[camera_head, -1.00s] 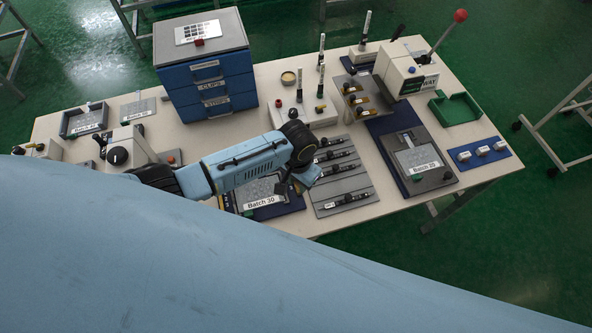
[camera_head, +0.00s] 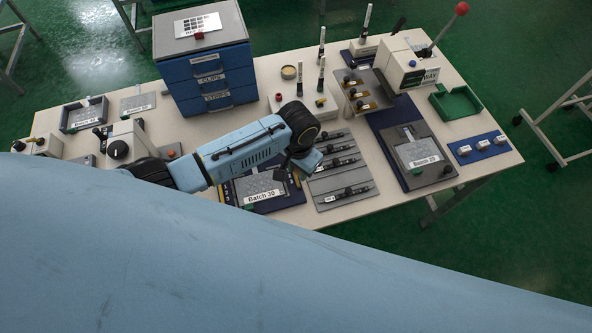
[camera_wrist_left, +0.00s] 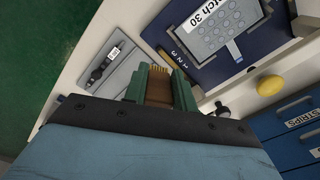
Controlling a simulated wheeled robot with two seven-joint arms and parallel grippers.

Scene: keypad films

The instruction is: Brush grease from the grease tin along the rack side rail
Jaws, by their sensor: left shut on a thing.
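My left gripper (camera_head: 284,174) is above the table between the Batch 30 tray and the grey plate with black-knobbed bars. A small round tin (camera_head: 289,72), likely the grease tin, stands on the pale block behind my arm, apart from the gripper. A rack with brass-coloured pieces (camera_head: 358,90) stands right of the tin. I cannot tell which edge is the side rail. My right gripper is not in view.
The Batch 30 tray (camera_head: 237,190) lies under my forearm. The grey plate (camera_head: 343,197) with several black-knobbed bars is beside it. A blue drawer cabinet (camera_head: 205,75) stands at back left. A lever press (camera_head: 405,65) and green tray (camera_head: 456,104) are at right.

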